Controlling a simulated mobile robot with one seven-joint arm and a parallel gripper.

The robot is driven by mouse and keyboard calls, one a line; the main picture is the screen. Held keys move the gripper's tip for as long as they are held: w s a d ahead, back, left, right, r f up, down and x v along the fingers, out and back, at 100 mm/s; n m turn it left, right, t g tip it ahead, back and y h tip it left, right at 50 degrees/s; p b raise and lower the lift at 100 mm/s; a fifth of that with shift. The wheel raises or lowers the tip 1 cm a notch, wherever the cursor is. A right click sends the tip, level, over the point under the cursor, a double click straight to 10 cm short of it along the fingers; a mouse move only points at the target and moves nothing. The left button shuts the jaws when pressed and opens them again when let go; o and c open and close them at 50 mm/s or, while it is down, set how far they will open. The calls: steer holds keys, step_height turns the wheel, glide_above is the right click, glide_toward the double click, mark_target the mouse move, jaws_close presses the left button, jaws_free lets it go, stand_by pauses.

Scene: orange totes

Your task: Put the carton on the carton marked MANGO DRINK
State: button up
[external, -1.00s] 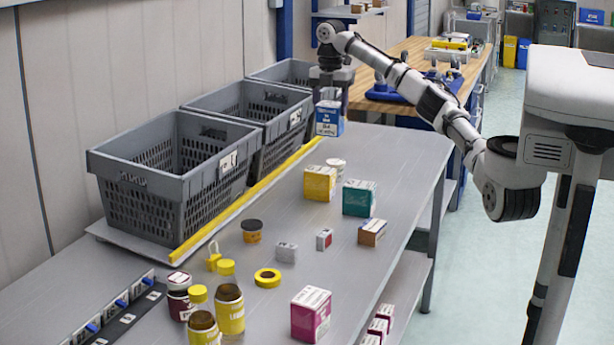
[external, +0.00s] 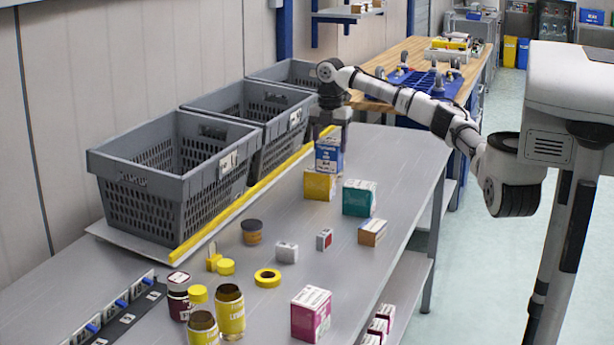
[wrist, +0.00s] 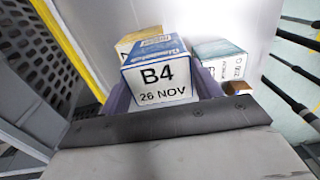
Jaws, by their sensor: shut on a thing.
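My gripper (external: 330,133) points down and is shut on a blue and white carton (external: 328,156). In the wrist view the carton (wrist: 158,76) sits between the fingers, with "B4" and "26 NOV" on its near white face. A yellow carton (external: 319,187) stands on the table; its print is too small to read, so I cannot confirm MANGO DRINK. In the external view the held carton overlaps its top edge; I cannot tell whether they touch. In the wrist view the yellow carton (wrist: 140,43) shows partly, beyond and left of the held carton.
A teal carton (external: 358,199) and a brown carton (external: 372,233) stand to the right. Grey crates (external: 175,175) line the left side behind a yellow strip (external: 245,200). Jars, a yellow tape ring (external: 267,278) and a magenta carton (external: 311,315) stand nearer the camera.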

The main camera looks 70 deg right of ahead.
steer(key=shift+f, duration=0.1)
steer(key=o, duration=1.2)
step_height(320, 180, up, 12)
steer(key=shift+r, duration=0.15)
